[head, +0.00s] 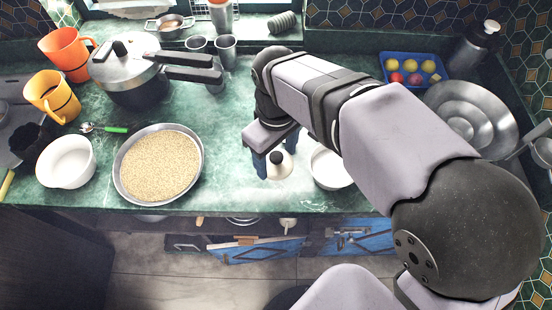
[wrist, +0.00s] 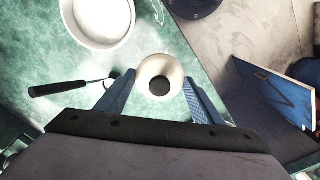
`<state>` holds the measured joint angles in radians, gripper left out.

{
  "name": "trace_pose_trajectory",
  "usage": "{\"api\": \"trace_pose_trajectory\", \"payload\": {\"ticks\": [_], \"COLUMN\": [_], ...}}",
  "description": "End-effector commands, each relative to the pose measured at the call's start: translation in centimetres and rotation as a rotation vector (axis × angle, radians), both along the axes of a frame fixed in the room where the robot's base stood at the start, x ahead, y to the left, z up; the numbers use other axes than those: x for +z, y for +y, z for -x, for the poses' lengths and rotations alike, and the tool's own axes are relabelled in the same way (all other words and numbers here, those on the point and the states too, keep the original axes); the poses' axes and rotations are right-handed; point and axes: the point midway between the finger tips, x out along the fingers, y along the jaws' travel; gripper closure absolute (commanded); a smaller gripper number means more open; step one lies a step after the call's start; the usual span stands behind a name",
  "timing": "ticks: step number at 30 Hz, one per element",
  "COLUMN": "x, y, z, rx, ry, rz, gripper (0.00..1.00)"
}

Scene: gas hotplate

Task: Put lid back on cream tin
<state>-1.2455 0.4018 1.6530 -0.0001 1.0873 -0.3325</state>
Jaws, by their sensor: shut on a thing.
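A cream round lid with a dark knob (head: 283,170) is between the blue fingers of my gripper (head: 275,165), near the front edge of the counter. In the wrist view my gripper (wrist: 160,92) has one finger on each side of the cream lid (wrist: 160,68), and the dark round knob faces the camera. My gripper is shut on the lid. The cream tin is not clearly separate from the lid in either view. I cannot tell whether it is hidden under it or how high the lid is.
A white bowl (head: 329,170) stands close to the right of my gripper. A wide pan of grain (head: 160,167) and a pressure cooker (head: 127,72) are to the left. A dark-handled spoon (wrist: 62,87) lies nearby.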

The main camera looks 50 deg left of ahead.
Motion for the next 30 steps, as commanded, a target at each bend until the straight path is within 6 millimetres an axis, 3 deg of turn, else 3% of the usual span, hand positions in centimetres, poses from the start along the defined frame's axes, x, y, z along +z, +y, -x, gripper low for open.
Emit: {"api": "trace_pose_trajectory", "payload": {"ticks": [5, 11, 14, 19, 26, 30], "x": [1.1, 3.4, 4.9, 6.5, 6.9, 6.2], "y": [-0.5, -2.8, -4.9, -10.1, -16.7, -19.7], "z": [-1.6, -6.3, -9.5, -14.2, -17.4, -18.3], "rx": [-0.038, -0.159, -0.248, -0.411, -0.576, -0.54], "ry": [-0.001, -0.002, -0.002, -0.002, -0.002, -0.002], "rz": [-0.001, 0.0, 0.0, 0.002, 0.004, 0.004], "gripper": [0.6, 0.6, 0.6, 0.6, 0.6, 0.6]}}
